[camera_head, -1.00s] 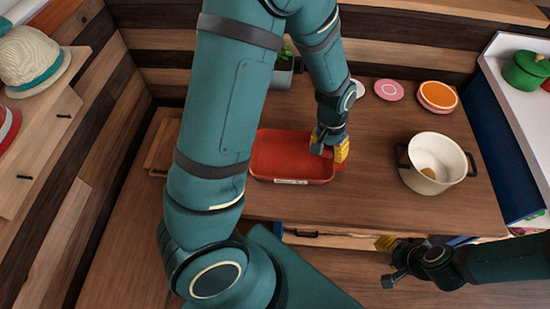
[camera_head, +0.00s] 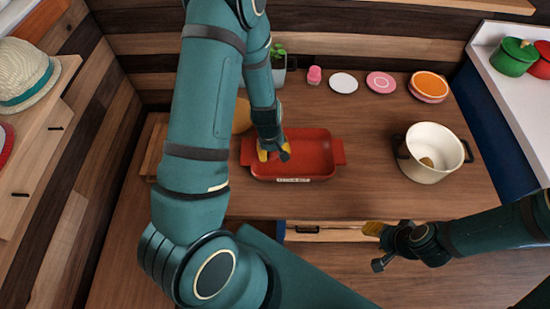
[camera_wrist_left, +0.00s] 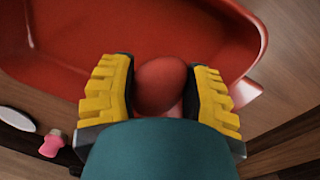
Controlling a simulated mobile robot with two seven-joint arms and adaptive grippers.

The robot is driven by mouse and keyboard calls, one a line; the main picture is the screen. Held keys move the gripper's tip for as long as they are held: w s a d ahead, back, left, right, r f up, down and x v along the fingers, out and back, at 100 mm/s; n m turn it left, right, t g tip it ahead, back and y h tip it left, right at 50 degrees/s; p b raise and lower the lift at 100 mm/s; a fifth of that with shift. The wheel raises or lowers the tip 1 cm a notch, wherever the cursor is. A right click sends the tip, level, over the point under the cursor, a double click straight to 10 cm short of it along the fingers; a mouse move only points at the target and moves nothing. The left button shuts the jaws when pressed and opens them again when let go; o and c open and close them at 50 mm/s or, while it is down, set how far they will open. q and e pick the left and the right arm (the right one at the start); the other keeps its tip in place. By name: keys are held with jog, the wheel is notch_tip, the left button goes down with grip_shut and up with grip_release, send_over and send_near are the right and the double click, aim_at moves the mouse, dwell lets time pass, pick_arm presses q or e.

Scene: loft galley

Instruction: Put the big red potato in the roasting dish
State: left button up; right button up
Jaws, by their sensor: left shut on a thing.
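The red roasting dish (camera_head: 315,155) lies on the wooden counter with a label on its front side. My left gripper (camera_head: 272,152) is over the left part of the dish, fingers pointing down. In the left wrist view the yellow-padded fingers (camera_wrist_left: 160,92) are shut on the big red potato (camera_wrist_left: 160,80). The dish's red floor and rim (camera_wrist_left: 262,40) show behind the potato. I cannot tell whether the potato touches the dish floor. In the head view the potato is hidden by the gripper. My right gripper (camera_head: 375,245) is in front of the counter, away from the dish; its jaw opening is unclear.
A cream pot (camera_head: 435,145) with something brown inside stands at the right. Plates (camera_head: 381,82), a pink shaker (camera_head: 314,75) and a potted plant (camera_head: 278,62) are at the back. A wooden board (camera_head: 157,150) lies at the left. The counter between dish and pot is clear.

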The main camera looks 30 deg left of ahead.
aim_at(274, 159)
pick_arm(q)
jog(key=shift+f+b, duration=0.35)
jog(key=shift+f, duration=1.4)
jog(key=shift+f, duration=0.2)
jog(key=o, duration=0.9)
jog(key=shift+r, duration=0.1)
